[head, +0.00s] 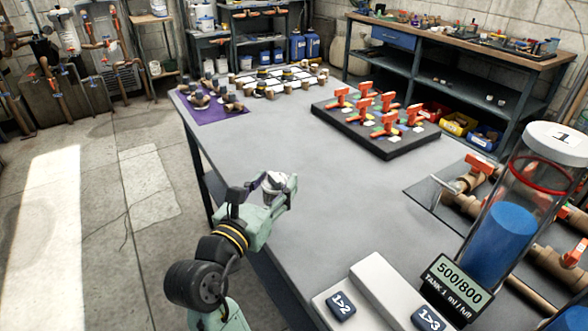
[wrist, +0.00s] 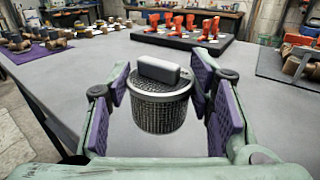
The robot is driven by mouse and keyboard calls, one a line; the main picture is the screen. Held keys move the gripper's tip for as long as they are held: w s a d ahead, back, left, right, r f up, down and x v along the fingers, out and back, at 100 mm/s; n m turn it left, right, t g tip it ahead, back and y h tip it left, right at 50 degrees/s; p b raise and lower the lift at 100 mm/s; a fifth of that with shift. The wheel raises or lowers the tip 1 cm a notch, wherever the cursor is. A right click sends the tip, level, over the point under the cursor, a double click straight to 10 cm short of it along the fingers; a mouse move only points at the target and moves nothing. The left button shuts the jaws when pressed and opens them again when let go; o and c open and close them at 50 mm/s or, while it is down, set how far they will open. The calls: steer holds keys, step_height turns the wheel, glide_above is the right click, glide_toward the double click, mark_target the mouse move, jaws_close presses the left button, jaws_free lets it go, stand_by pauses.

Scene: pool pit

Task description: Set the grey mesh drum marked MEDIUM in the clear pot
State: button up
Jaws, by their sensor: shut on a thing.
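In the head view my gripper (head: 268,190) and the drum (head: 273,182) are over the table's left front edge. No MEDIUM marking is legible on it. I cannot pick out a clear pot in either view; a tall clear tank (head: 525,180) with blue contents stands at the right.
The grey table (head: 270,130) is clear in its middle. A black tray (head: 375,145) with red-handled valves lies at the back right. A purple mat (head: 215,117) with fittings is at the back left. A 500/800 display (head: 457,282) and grey button blocks stand at the front right.

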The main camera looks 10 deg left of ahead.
mark_target(268, 197)
steer(key=w+p, duration=0.1)
steer(key=w, duration=0.3)
steer(key=w+p, duration=0.1)
steer(key=w, duration=0.3)
steer(key=w+f+p, duration=0.1)
steer(key=w, duration=0.3)
steer(key=shift+w+d+f+p, duration=0.1)
steer(key=shift+w+d+p, duration=0.15)
steer(key=shift+p, duration=0.1)
steer(key=shift+w+f, duration=0.15)
steer(key=shift+w, duration=0.3)
steer(key=shift+f+p, duration=0.3)
steer(key=shift+f, duration=1.4)
steer(key=shift+f, duration=0.1)
steer(key=o, duration=1.2)
steer(key=shift+c, duration=0.2)
steer(key=s, duration=0.4)
steer(key=s+a+b, duration=0.1)
steer(key=s, duration=0.3)
steer(key=s+a+b, duration=0.1)
steer(key=s, duration=0.2)
steer(key=shift+s+a, duration=0.15)
steer(key=shift+s, duration=0.25)
